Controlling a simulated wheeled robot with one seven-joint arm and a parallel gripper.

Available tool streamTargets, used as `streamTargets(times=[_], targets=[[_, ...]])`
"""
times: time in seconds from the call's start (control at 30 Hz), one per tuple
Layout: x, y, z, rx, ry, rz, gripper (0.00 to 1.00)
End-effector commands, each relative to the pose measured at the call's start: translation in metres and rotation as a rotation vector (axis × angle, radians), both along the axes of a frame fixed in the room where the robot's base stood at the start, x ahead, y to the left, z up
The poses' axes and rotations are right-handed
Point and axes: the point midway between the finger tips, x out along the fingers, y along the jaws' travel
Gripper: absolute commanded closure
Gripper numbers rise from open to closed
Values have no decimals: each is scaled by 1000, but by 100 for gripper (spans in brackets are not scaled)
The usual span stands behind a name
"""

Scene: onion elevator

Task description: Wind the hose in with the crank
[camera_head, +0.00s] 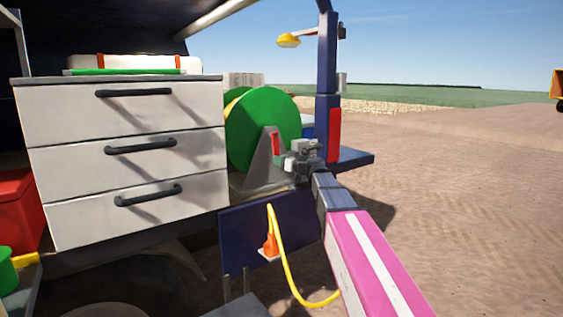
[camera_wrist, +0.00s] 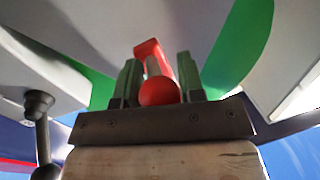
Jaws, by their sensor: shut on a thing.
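A hose reel with a green disc (camera_head: 262,128) stands on a grey bracket (camera_head: 262,163) to the right of the drawer unit. Its red crank (camera_head: 276,143) shows in front of the disc. My gripper (camera_head: 297,158) is at the crank. In the wrist view the red crank's round knob (camera_wrist: 158,91) sits between the two green-grey fingers of my gripper (camera_wrist: 158,82), which are shut on it. The hose's far end is hidden behind my pink arm.
A white drawer unit (camera_head: 125,160) with dark handles stands left of the reel. A dark blue post (camera_head: 327,100) with a red light (camera_head: 334,134) rises just behind my gripper. A red box (camera_head: 20,210) is at far left. Open dirt ground lies to the right.

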Motion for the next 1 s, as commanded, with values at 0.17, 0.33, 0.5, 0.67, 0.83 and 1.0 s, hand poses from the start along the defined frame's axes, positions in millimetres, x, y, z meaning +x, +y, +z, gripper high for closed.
streamTargets(times=[0.17, 0.33, 0.5, 0.67, 0.83, 1.0], targets=[[-4, 4, 0, 39, 29, 1, 100], [-10, 13, 0, 121, 88, 2, 100], [-19, 24, 2, 237, 172, 3, 100], [-27, 36, 7, 361, 263, 3, 100], [-35, 47, 14, 492, 358, 2, 100], [-43, 57, 23, 623, 452, 2, 100]])
